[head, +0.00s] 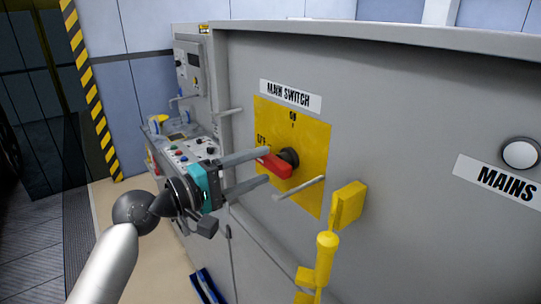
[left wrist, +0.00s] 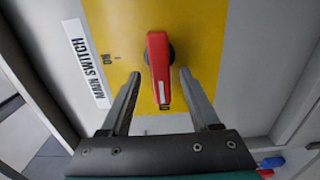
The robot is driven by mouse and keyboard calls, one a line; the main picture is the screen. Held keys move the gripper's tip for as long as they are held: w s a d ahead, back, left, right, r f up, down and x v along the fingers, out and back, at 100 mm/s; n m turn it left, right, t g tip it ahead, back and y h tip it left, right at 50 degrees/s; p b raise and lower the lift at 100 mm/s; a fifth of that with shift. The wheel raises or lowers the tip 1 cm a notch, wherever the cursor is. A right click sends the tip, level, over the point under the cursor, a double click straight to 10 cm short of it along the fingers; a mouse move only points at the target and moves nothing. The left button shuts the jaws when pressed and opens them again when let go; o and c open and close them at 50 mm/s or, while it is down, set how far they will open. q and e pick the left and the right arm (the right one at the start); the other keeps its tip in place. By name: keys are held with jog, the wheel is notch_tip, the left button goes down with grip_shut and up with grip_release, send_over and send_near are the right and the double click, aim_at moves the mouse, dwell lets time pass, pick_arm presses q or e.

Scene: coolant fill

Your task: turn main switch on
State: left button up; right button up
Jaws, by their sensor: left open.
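The main switch is a red handle (head: 274,166) on a black hub (head: 290,157), mounted on a yellow plate (head: 310,150) under a MAIN SWITCH label (head: 291,96). The handle points left in the head view, toward the OFF mark. My left gripper (head: 267,165) is open, with one finger above and one below the handle. In the left wrist view the red handle (left wrist: 160,70) lies between the two fingertips (left wrist: 159,75), with a visible gap on each side. My right gripper is not in view.
A grey rod (head: 300,188) sticks out below the switch. A yellow block (head: 347,204) and yellow lever (head: 326,258) stand to its lower right. A pale round MAINS lamp (head: 520,153) is at the far right. A control panel (head: 188,153) lies behind my left gripper.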

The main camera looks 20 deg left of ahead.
aim_at(266, 164)
pick_arm(q)
jog(key=shift+x, duration=1.8)
grip_shut()
